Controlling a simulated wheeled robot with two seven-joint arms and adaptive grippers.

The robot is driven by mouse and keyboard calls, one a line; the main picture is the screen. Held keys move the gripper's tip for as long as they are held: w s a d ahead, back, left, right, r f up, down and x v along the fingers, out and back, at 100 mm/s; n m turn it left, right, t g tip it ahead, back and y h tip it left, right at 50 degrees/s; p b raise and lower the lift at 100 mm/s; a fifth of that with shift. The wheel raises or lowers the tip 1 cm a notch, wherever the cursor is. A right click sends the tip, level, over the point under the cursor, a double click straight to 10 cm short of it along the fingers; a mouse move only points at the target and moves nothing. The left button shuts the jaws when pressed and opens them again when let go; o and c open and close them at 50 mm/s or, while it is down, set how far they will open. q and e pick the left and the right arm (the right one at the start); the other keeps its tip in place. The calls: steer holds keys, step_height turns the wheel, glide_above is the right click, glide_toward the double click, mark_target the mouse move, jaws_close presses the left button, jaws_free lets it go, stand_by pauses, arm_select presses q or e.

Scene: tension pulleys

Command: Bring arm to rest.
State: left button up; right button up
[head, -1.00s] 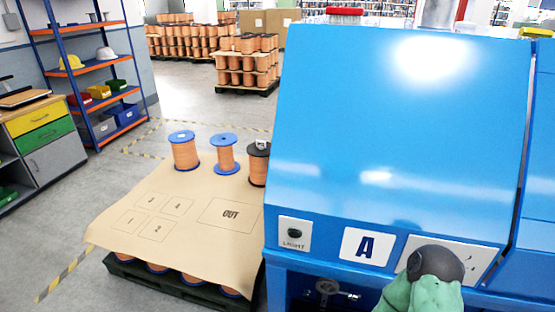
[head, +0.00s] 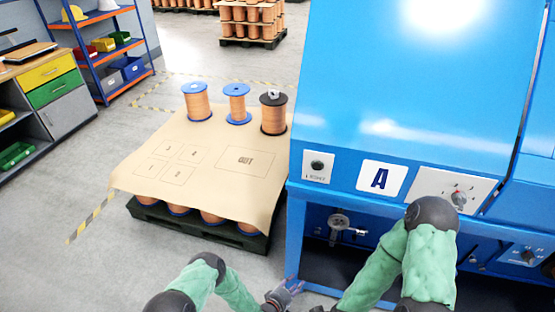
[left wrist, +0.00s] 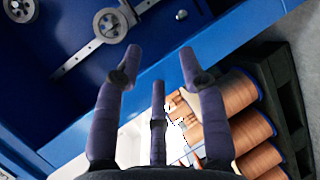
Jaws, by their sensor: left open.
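My left gripper (head: 288,290) is at the bottom of the head view, in front of the lower left corner of the blue machine (head: 420,90). In the left wrist view its purple-grey fingers (left wrist: 160,75) are spread, with nothing between them. My green-sleeved right arm reaches down in front of the machine; its gripper is out of the picture. A metal pulley (head: 340,222) sits in the machine's open lower bay. Pulleys on a slotted bar (left wrist: 110,22) show in the left wrist view, beyond the fingers.
Left of the machine a pallet (head: 200,226) carries copper spools under a brown sheet (head: 210,165). Spools (head: 196,102) stand on the sheet's far edge. A drawer cabinet (head: 55,95) and a shelf rack (head: 105,60) are at far left. Floor between cabinet and pallet is clear.

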arm_select(q)
steer(key=s+a+r+m+g+y+p, duration=0.45)
steer(key=s+a+r, duration=0.25)
steer(key=a, duration=0.4)
steer(key=s+a+r+m+g+p, duration=0.1)
steer(key=s+a+r+g, duration=0.1)
steer(key=s+r, duration=0.3)
steer(key=s+a+r+m+g, duration=0.2)
steer(key=s+a+r+g, duration=0.1)
steer(key=s, duration=0.7)
step_height(320, 180, up, 3)
steer(key=shift+a+f+g+p, duration=0.2)
steer(key=shift+a+g+p, duration=0.15)
steer(key=shift+g, duration=0.2)
steer(key=shift+d, duration=0.1)
